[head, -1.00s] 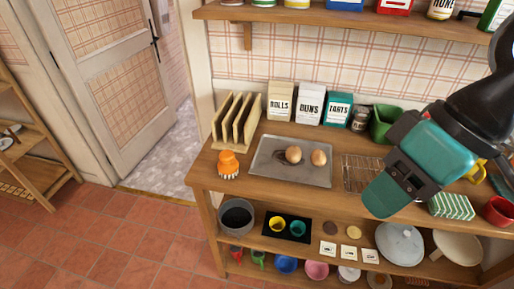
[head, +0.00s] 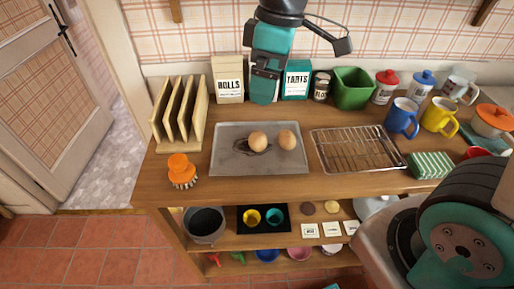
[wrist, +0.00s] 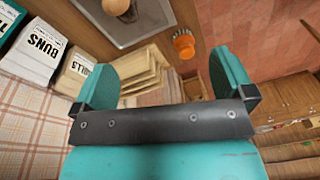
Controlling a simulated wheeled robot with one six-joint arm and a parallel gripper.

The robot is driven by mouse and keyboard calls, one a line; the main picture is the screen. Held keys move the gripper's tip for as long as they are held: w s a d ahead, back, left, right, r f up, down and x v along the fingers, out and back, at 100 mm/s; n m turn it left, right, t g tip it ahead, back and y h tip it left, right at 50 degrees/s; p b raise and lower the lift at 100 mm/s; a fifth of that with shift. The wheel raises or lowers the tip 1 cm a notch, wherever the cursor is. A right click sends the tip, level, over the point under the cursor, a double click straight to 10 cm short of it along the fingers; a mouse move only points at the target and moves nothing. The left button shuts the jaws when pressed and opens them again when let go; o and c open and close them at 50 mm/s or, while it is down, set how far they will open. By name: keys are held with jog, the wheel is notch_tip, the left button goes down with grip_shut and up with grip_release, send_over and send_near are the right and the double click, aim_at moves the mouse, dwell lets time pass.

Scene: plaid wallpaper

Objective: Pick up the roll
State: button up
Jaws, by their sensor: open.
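Two small round brown rolls (head: 257,141) (head: 287,139) sit side by side on a grey metal tray (head: 232,163) on the wooden counter. The left one is by a dark patch on the tray. One roll (wrist: 116,6) shows at the top edge of the wrist view, with part of the tray (wrist: 153,27). My gripper (head: 264,88) is behind and above the tray, in front of the boxes at the wall. In the wrist view my gripper (wrist: 165,78) has its two teal fingers wide apart with nothing between them.
A wooden rack (head: 181,112) and an orange brush (head: 182,171) stand left of the tray. A wire rack (head: 355,150) lies right of it. ROLLS (head: 228,79) and TARTS (head: 296,80) boxes, a green bin (head: 353,88) and mugs (head: 402,117) stand behind and right.

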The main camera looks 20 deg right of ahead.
aim_at(258, 134)
jog(key=w+d+f+n+h+b, duration=0.2)
jog(key=w+f+n+b, duration=0.1)
jog(key=w+f, duration=0.6)
jog(key=f, duration=0.3)
jog(key=f+p, duration=0.1)
jog(key=f, duration=0.5)
jog(key=shift+w+a+f+p, duration=0.1)
jog(key=shift+w+f+p, duration=0.2)
jog(key=shift+w+f, duration=0.1)
jog(key=shift+s+f+p, duration=0.15)
jog(key=shift+f+p, duration=0.2)
jog(key=shift+f, duration=1.15)
jog(key=shift+s+f+p, duration=0.1)
jog(key=shift+f+p, duration=0.2)
jog(key=shift+f, duration=1.15)
jog(key=c, duration=0.9)
